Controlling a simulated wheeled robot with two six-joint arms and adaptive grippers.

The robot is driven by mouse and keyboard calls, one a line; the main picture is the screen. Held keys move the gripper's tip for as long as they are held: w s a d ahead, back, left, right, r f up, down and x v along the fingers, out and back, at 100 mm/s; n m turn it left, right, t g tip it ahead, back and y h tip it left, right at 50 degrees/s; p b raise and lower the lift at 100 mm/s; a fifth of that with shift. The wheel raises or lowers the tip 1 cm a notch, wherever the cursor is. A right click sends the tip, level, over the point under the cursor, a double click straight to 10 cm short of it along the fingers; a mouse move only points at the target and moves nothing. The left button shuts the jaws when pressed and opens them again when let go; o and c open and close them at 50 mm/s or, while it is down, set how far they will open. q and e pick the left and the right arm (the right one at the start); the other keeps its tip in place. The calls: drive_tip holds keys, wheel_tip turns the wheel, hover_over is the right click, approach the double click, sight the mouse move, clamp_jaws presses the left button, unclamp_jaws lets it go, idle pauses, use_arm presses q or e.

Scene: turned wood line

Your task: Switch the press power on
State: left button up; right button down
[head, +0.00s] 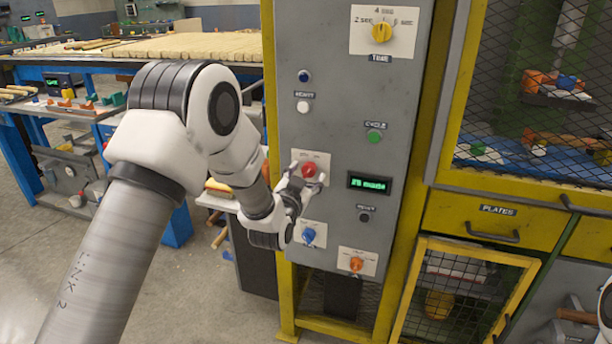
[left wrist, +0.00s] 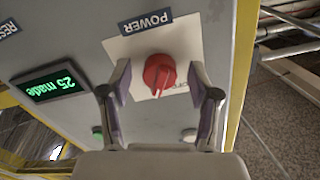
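The grey press panel (head: 330,120) stands upright in a yellow frame. Its red power knob (head: 309,170) sits on a pale plate at the panel's left side. In the left wrist view the red knob (left wrist: 160,75) is near the middle, under a POWER label (left wrist: 145,21), its ridge pointing down in the picture. The end of an OFF marking shows at the plate's lower right. My left gripper (head: 307,181) is at the knob, fingers open on either side of it with a gap each side. My right gripper is out of view; only a bit of my right arm shows at the right edge.
Close by are a green display (head: 369,183), a blue knob (head: 308,235), an orange knob (head: 356,264), a green button (head: 374,136) and a yellow dial (head: 381,33). A mesh guard (head: 540,80) is at right, workbenches at left.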

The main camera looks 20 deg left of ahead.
use_arm(q)
drive_tip(key=s+d, duration=0.1)
drive_tip(key=s, duration=1.1)
drive_tip(key=s+d+f+g+h+p, duration=0.1)
drive_tip(key=s+f+g+p, duration=0.5)
drive_tip(key=f, duration=0.4)
drive_tip(key=s+f+g+p, duration=0.3)
drive_tip(key=s+f+p, duration=0.1)
drive_tip(key=s+f, duration=0.55)
drive_tip(key=s+f+n+g, duration=0.1)
drive_tip(key=s+f+g, duration=0.1)
drive_tip(key=s, duration=0.4)
drive_tip(key=s+d+f+n+g, duration=0.1)
drive_tip(key=s+f+g, duration=0.1)
drive_tip(key=s+g, duration=0.2)
drive_tip(key=s+f+n+g, duration=0.1)
drive_tip(key=s+f+g, duration=0.1)
drive_tip(key=s, duration=0.5)
drive_tip(key=shift+s+d+f+g+h+p, duration=0.15)
drive_tip(key=shift+s+f+g+h+p, duration=0.1)
drive_tip(key=shift+s+g+h+p, duration=0.25)
